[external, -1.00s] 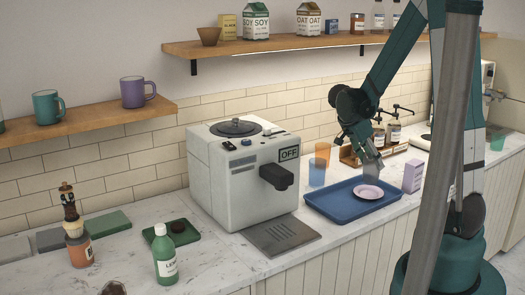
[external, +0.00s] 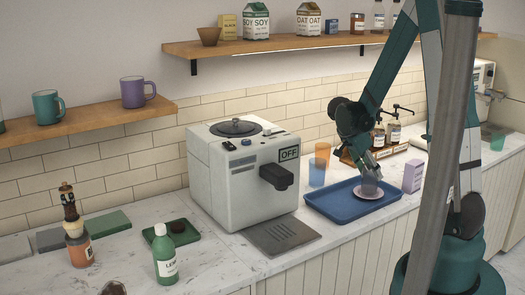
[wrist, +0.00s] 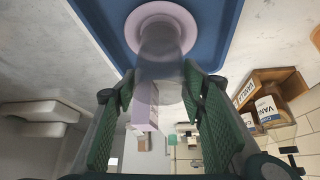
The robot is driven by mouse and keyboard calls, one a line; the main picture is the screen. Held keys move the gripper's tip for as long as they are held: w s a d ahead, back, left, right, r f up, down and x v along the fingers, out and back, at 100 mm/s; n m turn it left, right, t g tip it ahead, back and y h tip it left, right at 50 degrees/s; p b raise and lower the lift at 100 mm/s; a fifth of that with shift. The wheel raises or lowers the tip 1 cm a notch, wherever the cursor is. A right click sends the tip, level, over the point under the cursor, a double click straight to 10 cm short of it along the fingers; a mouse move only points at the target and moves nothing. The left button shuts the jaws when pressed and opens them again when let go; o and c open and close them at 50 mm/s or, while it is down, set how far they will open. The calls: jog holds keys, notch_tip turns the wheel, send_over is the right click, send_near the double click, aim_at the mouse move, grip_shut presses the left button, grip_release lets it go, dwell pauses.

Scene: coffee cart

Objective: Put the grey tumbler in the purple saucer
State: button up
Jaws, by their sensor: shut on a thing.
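The grey tumbler (external: 370,187) is translucent and stands upright between the fingers of my gripper (external: 369,175). It also shows in the wrist view (wrist: 161,52), where the green fingers (wrist: 161,82) close on its sides. The pale purple saucer (external: 360,196) lies on the blue tray (external: 328,206). In the wrist view the saucer (wrist: 139,16) is seen beyond and around the tumbler's far end. The tumbler is over the saucer; I cannot tell whether its base touches it.
An orange cup (external: 322,152) and a blue cup (external: 317,174) stand behind the tray's left end. A lilac box (external: 412,176) is right of the tray. Syrup bottles in a wooden rack (external: 354,158) stand behind. The coffee machine (external: 235,185) is to the left.

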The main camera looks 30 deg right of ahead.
jog(key=shift+f, duration=0.4)
jog(key=shift+f, duration=0.15)
jog(key=o, duration=1.2)
jog(key=shift+r, duration=0.2)
jog(key=shift+p+v, duration=0.3)
jog(key=shift+v, duration=5.7)
jog(key=shift+a, duration=0.1)
